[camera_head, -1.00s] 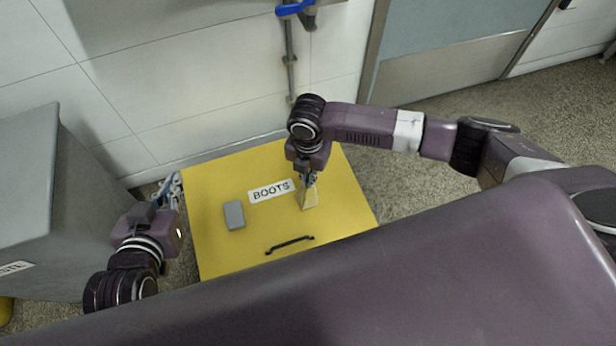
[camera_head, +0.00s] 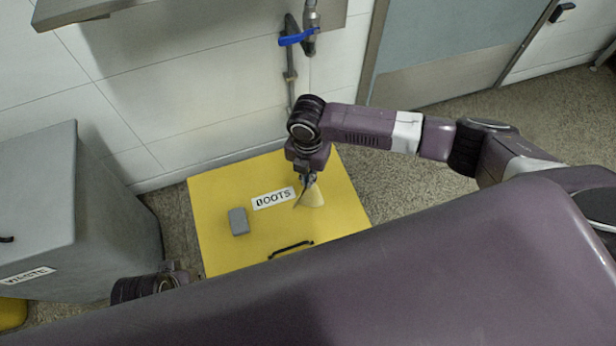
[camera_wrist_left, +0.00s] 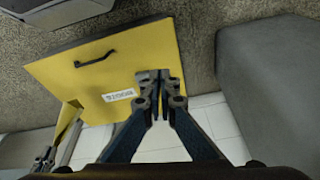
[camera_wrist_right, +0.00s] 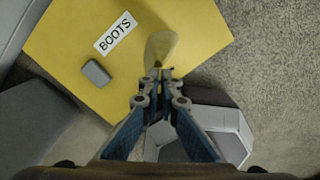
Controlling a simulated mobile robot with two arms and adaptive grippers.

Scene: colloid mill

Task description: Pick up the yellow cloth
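The pale yellow cloth (camera_head: 310,196) hangs from my right gripper (camera_head: 307,180) over the yellow lid of the boots box. In the right wrist view the cloth (camera_wrist_right: 161,46) comes out from between the fingertips of my right gripper (camera_wrist_right: 160,78), which is shut on it. The cloth also shows at the left edge of the left wrist view (camera_wrist_left: 67,122). My left gripper (camera_wrist_left: 160,78) has its fingertips together with nothing visible between them. In the head view its fingers are hidden behind my own body.
The yellow boots box lid (camera_head: 220,190) carries a white label (camera_head: 273,198), a grey block (camera_head: 238,221) and a black handle (camera_head: 291,249). A grey waste bin (camera_head: 60,220) stands to the left. A wall pipe with a blue valve lever (camera_head: 297,38) is behind. Open floor lies to the right.

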